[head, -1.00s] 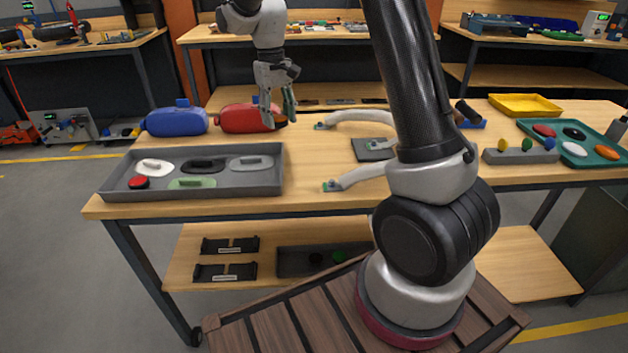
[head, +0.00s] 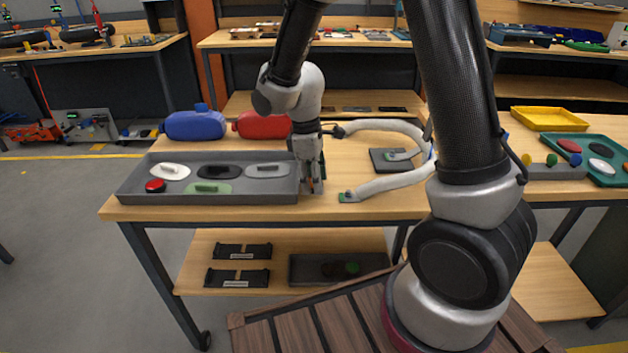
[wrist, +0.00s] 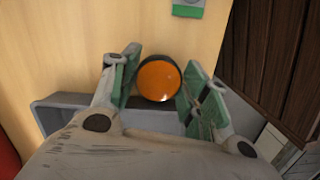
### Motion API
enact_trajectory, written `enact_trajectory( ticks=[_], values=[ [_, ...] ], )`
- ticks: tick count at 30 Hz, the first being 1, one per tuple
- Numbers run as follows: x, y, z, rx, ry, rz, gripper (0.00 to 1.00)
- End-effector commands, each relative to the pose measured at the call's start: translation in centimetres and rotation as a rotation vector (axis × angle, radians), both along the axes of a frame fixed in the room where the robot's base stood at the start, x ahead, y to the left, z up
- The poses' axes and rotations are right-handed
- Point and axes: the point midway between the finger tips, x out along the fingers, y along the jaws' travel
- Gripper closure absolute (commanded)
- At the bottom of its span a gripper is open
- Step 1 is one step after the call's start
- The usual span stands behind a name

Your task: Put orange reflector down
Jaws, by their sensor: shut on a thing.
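My gripper (head: 312,188) is low over the wooden workbench, close to the right end of the grey tray (head: 135,190). In the wrist view my gripper (wrist: 163,72) has its green-padded fingers on both sides of the round orange reflector (wrist: 158,82), which has a dark rim. The gripper is shut on it. In the head view the reflector is mostly hidden by the fingers. I cannot tell whether it touches the bench.
The tray holds white, black, grey and green handled pieces and a red disc (head: 156,185). Blue (head: 195,125) and red (head: 262,126) containers stand behind it. Curved pale tubes (head: 390,184) lie right of my gripper. A green tray (head: 562,138) is at far right.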

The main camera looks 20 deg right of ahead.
Motion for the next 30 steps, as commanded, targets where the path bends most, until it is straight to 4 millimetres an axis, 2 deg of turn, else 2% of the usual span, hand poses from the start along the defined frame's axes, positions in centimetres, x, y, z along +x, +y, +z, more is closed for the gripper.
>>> enact_trajectory(
  ticks=[12, 13, 16, 26, 30],
  values=[
    [0.0, 0.0, -0.8, 0.000, 0.000, -0.001, 0.74],
    [0.0, 0.0, -0.8, 0.001, -0.001, -0.001, 0.51],
    [0.0, 0.0, -0.8, 0.000, -0.001, -0.001, 0.33],
    [0.0, 0.0, -0.6, 0.000, -0.001, -0.001, 0.33],
    [0.2, 0.2, 0.7, 0.002, -0.005, -0.001, 0.33]
  ],
)
